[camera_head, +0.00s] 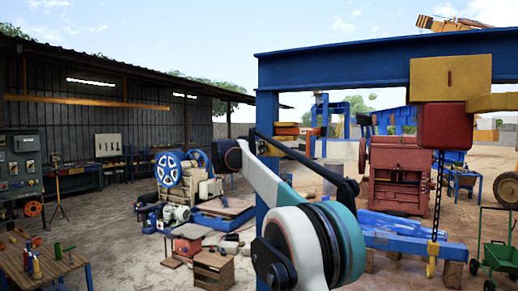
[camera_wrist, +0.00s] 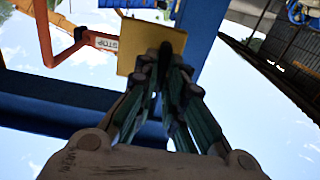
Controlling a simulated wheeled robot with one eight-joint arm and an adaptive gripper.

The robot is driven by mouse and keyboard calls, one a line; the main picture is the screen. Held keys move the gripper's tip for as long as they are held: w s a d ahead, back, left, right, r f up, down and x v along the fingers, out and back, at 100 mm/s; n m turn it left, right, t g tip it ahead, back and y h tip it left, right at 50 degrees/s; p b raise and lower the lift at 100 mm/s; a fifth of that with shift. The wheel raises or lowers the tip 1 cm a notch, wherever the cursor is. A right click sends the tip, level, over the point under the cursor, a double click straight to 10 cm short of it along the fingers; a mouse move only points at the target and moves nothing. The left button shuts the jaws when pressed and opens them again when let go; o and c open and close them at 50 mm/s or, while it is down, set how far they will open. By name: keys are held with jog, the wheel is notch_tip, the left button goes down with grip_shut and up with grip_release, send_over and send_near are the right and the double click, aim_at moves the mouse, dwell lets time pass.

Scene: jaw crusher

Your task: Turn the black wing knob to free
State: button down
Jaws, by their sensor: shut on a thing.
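In the wrist view my gripper (camera_wrist: 163,62) points at a yellow plate (camera_wrist: 128,60) on a blue steel frame. Its green-sided fingers come together in front of the plate. They are closed around a small dark part, the black wing knob (camera_wrist: 165,47), which is mostly hidden between the fingertips. The knob's wing angle cannot be made out. An orange-red bar (camera_wrist: 45,35) ends at the left of the plate with a "STOP" label (camera_wrist: 106,43). In the head view my arm crosses in front of the blue post, and the fingers and knob cannot be made out.
In the head view a blue beam (camera_head: 330,65) carries a yellow block (camera_head: 450,78) and a red box (camera_head: 444,127) with a hanging chain and yellow hook (camera_head: 432,268). A red machine (camera_head: 400,170) stands behind. A wooden table (camera_head: 40,265) is at lower left.

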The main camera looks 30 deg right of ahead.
jog(key=shift+n, duration=0.3)
jog(key=shift+w+a+f+n+p, duration=0.1)
jog(key=shift+n+p, duration=0.7)
jog(key=shift+n, duration=3.5)
jog(key=shift+w+a+f+n+p, duration=0.1)
jog(key=shift+n+p, duration=0.7)
jog(key=shift+n, duration=3.5)
jog(key=c, duration=1.7)
grip_release()
jog(key=shift+w+f, duration=0.1)
